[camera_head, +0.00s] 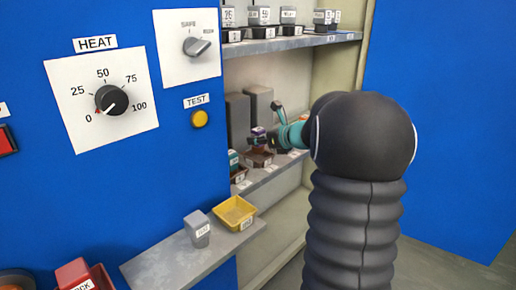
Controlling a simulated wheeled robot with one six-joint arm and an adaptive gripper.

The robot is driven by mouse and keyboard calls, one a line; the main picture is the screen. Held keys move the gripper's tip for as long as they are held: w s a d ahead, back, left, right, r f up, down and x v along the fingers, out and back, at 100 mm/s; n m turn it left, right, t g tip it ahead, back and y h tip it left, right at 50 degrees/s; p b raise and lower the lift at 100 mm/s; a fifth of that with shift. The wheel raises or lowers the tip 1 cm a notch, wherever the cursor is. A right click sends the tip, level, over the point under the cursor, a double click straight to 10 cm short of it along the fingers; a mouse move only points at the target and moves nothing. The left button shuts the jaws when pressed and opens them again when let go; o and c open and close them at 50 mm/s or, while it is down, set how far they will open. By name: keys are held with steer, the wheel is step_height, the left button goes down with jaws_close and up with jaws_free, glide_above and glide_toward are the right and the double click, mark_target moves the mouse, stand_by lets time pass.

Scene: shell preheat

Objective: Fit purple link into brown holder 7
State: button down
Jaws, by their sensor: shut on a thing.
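The purple link (257,135) is a small dark block with a purple top, inside the cabinet opening on the lower shelf level. My gripper (270,141) reaches in from the right and is shut on it; the fingers are small and partly dark against the shelf. A brown holder (259,159) sits on the shelf directly below the link. I cannot tell whether the link is touching the holder or just above it. The holder's label is too small to read, so I cannot confirm that it is number 7.
Another brown holder (238,173) with a teal-labelled block stands to the left. Grey upright boxes (259,106) stand behind. An upper shelf (290,44) holds several blocks. A yellow tray (234,212) and grey block (197,228) sit on the front ledge. The cabinet's left edge is close.

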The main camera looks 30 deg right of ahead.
mark_target(263, 147)
steer(key=shift+f, duration=1.35)
steer(key=shift+f+b, duration=0.1)
steer(key=shift+b, duration=0.2)
steer(key=shift+f, duration=0.25)
steer(key=c, duration=0.7)
jaws_free()
steer(key=shift+r, duration=0.15)
steer(key=shift+r, duration=0.4)
steer(key=p+v, duration=0.1)
steer(key=v, duration=1.1)
steer(key=shift+f, duration=0.15)
